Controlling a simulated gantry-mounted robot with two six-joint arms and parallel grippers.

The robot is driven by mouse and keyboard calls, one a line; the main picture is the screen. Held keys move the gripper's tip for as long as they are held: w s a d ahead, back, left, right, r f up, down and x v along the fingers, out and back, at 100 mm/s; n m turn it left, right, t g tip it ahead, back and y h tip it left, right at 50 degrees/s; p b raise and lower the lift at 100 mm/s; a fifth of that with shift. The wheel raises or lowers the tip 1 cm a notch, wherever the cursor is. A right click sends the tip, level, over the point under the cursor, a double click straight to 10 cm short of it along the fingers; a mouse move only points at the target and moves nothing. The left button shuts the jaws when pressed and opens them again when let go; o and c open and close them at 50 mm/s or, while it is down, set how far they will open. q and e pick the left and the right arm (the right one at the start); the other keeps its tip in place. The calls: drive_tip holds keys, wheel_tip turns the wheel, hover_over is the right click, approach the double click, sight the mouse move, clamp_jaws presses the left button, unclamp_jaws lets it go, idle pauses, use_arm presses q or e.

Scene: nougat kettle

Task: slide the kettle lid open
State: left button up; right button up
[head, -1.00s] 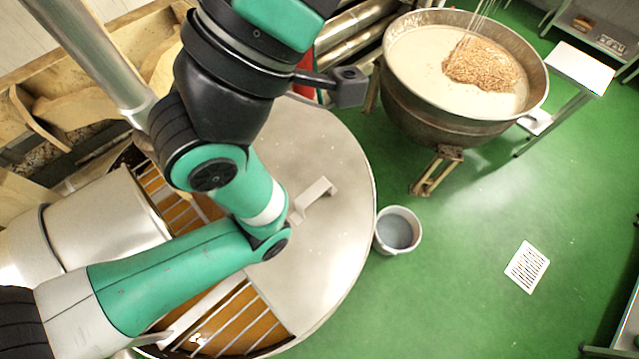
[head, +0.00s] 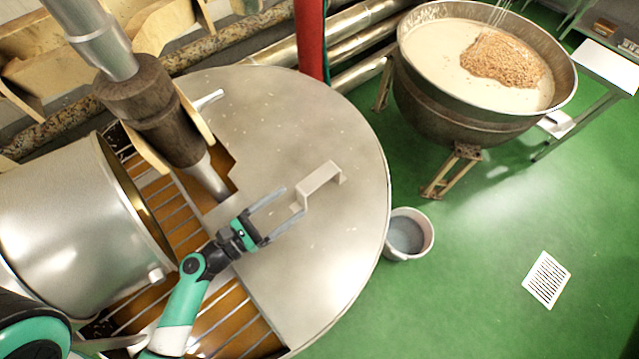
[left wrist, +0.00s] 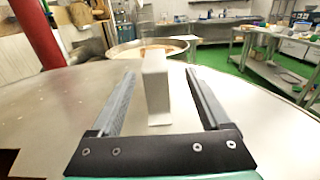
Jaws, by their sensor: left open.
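The kettle lid (head: 325,245) is a large flat grey metal half-disc covering the right and back part of the kettle. Its handle (head: 322,181) is a pale raised bar on top of the lid; it also shows upright in the left wrist view (left wrist: 157,88). My left gripper (head: 293,201) is open just left of the handle and above the lid. In the left wrist view the handle stands between the lines of the two fingers (left wrist: 160,80), with clear gaps on both sides. I cannot tell whether the fingertips reach past it. My right gripper is not in view.
A steel drum (head: 80,215) and a stirrer shaft (head: 155,110) stand left of the lid. The kettle's open part shows a metal grate (head: 235,325) over brown contents. A red post (head: 310,40) rises behind. A bucket (head: 408,233) and a large bowl (head: 440,100) stand right, beside clear green floor.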

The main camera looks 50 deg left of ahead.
sight(320, 177)
use_arm(q)
drive_tip(key=shift+s+a+f+y, duration=0.2)
drive_tip(key=shift+a+f+y, duration=0.1)
drive_tip(key=shift+a+f, duration=0.1)
drive_tip(key=shift+w+r, duration=0.1)
drive_tip(key=shift+r, duration=0.05)
drive_tip(key=w, duration=0.6)
drive_tip(key=w+p, duration=0.1)
drive_tip(key=w, duration=0.4)
drive_tip(key=shift+w+d, duration=0.2)
drive_tip(key=shift+w, duration=0.15)
clamp_jaws()
idle(0.4)
